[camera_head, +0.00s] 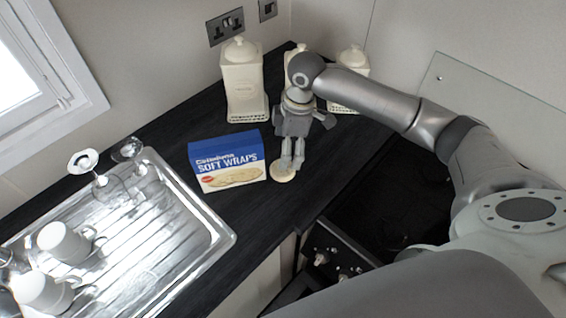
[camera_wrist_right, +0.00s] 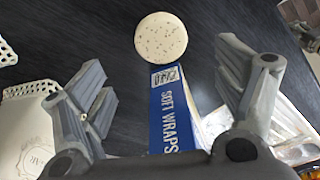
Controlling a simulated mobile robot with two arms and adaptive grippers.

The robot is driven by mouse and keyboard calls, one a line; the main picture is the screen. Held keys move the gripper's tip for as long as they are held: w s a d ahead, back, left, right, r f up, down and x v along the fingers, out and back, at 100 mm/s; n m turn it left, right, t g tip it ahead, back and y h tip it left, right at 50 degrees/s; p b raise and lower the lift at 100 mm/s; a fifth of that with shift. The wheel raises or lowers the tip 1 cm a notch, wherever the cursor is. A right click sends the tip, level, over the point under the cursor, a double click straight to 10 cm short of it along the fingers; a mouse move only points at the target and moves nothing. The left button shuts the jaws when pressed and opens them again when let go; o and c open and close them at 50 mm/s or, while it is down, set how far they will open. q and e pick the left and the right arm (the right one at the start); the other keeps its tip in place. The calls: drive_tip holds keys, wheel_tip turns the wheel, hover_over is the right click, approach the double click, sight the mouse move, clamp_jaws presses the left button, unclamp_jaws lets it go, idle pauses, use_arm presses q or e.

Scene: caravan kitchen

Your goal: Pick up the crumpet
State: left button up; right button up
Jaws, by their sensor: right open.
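The crumpet (camera_head: 283,172) is a small pale round disc lying flat on the dark worktop, just right of the soft wraps box. In the right wrist view the crumpet (camera_wrist_right: 161,38) shows whole, with small brown specks, beyond the fingertips. My right gripper (camera_head: 292,163) points down just above the crumpet and partly covers it in the head view. In the right wrist view its two fingers (camera_wrist_right: 160,80) are spread wide with nothing held between them. The gap between fingertips and crumpet is hard to judge. My left gripper is not in view.
A blue and white soft wraps box (camera_head: 227,160) stands close left of the crumpet; its top shows between the fingers. Cream canisters (camera_head: 243,80) stand behind. A metal draining rack (camera_head: 225,238) with cups and glasses is at left. A dark hob (camera_head: 375,205) is at right.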

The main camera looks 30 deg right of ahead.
drive_tip(key=shift+a+f, duration=0.15)
drive_tip(key=shift+f, duration=0.85)
wheel_tip(320, 180, down, 2)
drive_tip(key=shift+a+f+p, duration=0.15)
drive_tip(key=shift+f+p, duration=0.1)
drive_tip(key=shift+p, duration=0.65)
wheel_tip(320, 180, down, 2)
drive_tip(key=shift+w+a+f, duration=0.1)
drive_tip(key=shift+f, duration=0.15)
drive_tip(key=shift+f+p, duration=0.25)
drive_tip(key=shift+p, duration=0.05)
drive_tip(key=shift+a+f, duration=0.1)
drive_tip(key=shift+c, duration=0.2)
drive_tip(key=c, duration=1)
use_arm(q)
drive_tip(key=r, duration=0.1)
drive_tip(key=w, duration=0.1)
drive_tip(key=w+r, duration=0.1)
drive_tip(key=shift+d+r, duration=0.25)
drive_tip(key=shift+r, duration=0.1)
use_arm(e)
drive_tip(key=shift+o, duration=0.2)
